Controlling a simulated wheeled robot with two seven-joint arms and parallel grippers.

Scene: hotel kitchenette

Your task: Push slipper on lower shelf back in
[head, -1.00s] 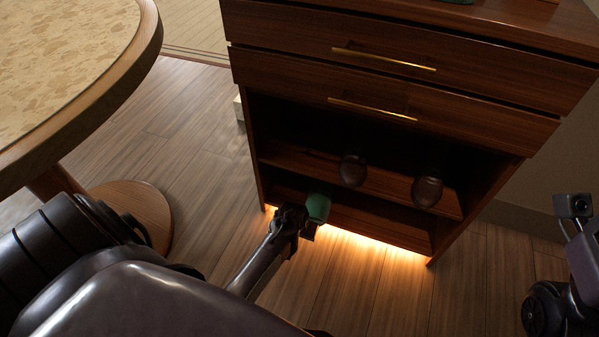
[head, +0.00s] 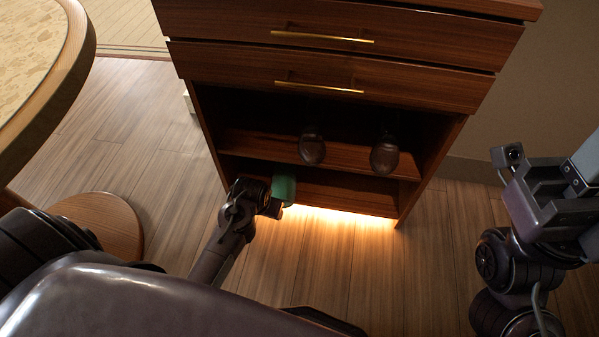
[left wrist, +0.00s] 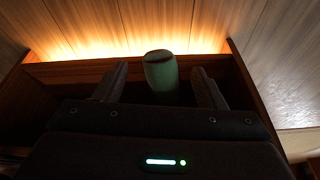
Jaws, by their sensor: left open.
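A green slipper (head: 284,190) lies on the cabinet's lower shelf (head: 340,190) near its left side. In the left wrist view, the slipper (left wrist: 162,70) pokes out over the shelf's front edge, its rounded end over the lit floor. The rest of it is dark or hidden by my gripper. My left gripper (head: 268,194) is at the shelf front, beside the slipper. In the left wrist view its two fingers (left wrist: 162,84) are apart, one on each side of the slipper, with gaps showing.
Two dark brown slippers (head: 312,150) (head: 385,157) stick out from the shelf above. Closed drawers with brass handles (head: 320,87) are over them. A round table (head: 60,90) stands at the left, its round base (head: 100,222) on the floor. The floor before the cabinet is clear.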

